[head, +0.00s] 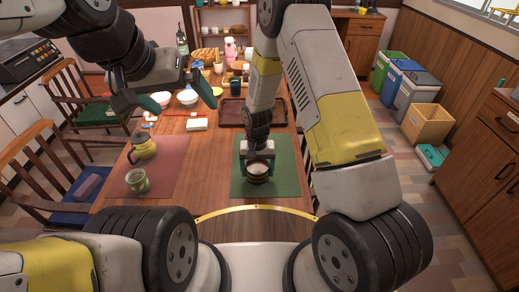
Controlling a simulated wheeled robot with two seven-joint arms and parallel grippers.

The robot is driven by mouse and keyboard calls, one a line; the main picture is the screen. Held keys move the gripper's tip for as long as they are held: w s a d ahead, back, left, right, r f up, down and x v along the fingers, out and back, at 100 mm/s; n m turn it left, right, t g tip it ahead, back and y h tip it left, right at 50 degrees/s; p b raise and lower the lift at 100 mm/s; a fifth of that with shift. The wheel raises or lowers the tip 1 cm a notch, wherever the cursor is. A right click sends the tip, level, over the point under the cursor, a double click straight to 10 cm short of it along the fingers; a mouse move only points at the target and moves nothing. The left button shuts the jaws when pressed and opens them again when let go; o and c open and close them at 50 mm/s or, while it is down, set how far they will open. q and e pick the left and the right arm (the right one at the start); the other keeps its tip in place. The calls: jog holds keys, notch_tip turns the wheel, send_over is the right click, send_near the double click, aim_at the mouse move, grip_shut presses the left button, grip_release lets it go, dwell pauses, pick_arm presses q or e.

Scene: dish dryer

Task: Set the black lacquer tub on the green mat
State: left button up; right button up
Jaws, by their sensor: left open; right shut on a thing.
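The black lacquer tub (258,178) is a small dark round vessel with a pale band, over the middle of the green mat (285,182). My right gripper (257,164) is shut on it from above, hiding part of its top. The tub looks upright and very low; I cannot tell whether its base touches the mat. My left gripper (186,106) is open and empty, held above the left part of the table.
A red-brown mat (166,172) on the left holds a yellow teapot (144,146) and a green mug (137,181). A dark tray (232,116) lies behind the green mat. Bowls, bottles and cups crowd the far table. Chairs stand on the left.

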jog(key=shift+s+a+f, duration=0.1)
jog(key=shift+f, duration=0.7)
jog(key=shift+f, duration=0.1)
jog(key=o, duration=1.6)
jog(key=shift+o, duration=0.2)
